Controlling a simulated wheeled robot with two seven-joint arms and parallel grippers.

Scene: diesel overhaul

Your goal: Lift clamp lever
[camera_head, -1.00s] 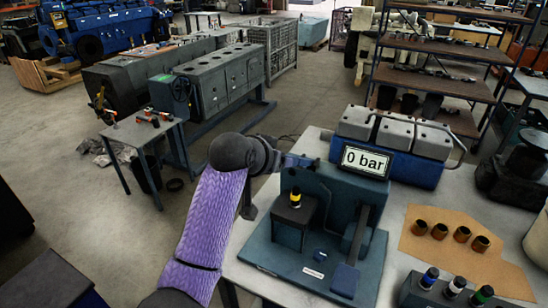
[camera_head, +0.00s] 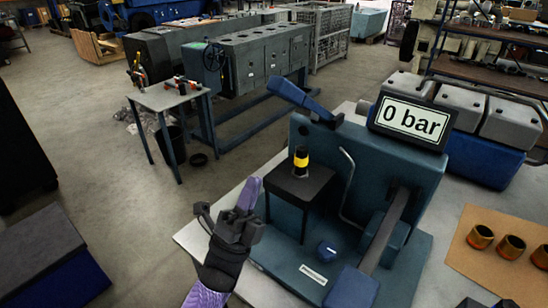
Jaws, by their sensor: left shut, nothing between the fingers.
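The blue-green test stand (camera_head: 400,150) with a "0 bar" display (camera_head: 411,119) stands on the bench. A blue lever (camera_head: 300,97) at its back left top slants up to the left, its free end clear of the stand; I take it for the clamp lever. A second lever, a dark bar (camera_head: 388,232) with a blue grip (camera_head: 352,289), slopes down at the front right. My left gripper (camera_head: 228,218) is shut and empty, left of the stand near the bench's left edge, apart from both levers. My right gripper is not in view.
Brass rings (camera_head: 481,237) lie on a tan mat (camera_head: 468,262) at the right. Open floor lies left.

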